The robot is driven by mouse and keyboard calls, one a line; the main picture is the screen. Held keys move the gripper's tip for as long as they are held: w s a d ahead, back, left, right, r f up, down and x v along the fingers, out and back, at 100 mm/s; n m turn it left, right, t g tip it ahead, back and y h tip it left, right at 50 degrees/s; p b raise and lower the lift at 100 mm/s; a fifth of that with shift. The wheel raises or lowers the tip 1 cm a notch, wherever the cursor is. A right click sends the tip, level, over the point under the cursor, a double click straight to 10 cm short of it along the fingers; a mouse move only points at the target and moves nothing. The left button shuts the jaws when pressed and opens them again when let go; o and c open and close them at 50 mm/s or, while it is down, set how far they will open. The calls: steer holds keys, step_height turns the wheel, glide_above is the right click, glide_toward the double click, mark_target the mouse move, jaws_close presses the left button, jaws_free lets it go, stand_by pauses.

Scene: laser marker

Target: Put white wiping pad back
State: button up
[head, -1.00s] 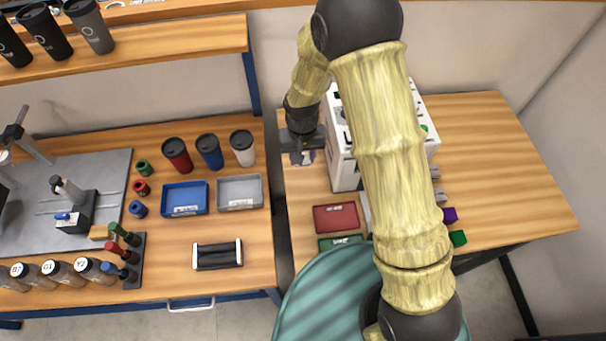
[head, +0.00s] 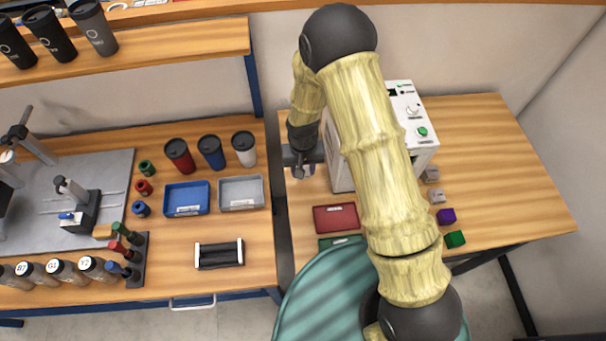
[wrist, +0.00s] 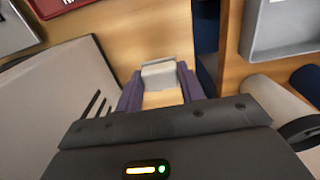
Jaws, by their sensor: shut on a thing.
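My gripper (head: 303,172) is over the left edge of the right-hand table, just left of the white machine (head: 342,165). In the wrist view my gripper (wrist: 158,88) is shut on a small pale grey-white block, the wiping pad (wrist: 158,72), between its two purple fingers. The pad is mostly hidden in the head view. Whether it touches the table I cannot tell.
A red tray (head: 335,217) and a green tray (head: 339,241) lie in front of the machine. Small grey, purple (head: 446,216) and green (head: 455,239) blocks are to its right. A gap separates the left workbench, which holds a grey tray (head: 240,191) and cups.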

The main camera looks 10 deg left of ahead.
steer(key=shift+f+p, duration=0.45)
steer(key=shift+f, duration=1.65)
steer(key=shift+f, duration=0.15)
steer(key=o, duration=1)
steer(key=shift+o, duration=0.2)
step_height(320, 180, up, 12)
steer(key=b, duration=0.2)
steer(key=shift+r+b, duration=0.2)
steer(key=shift+b, duration=0.15)
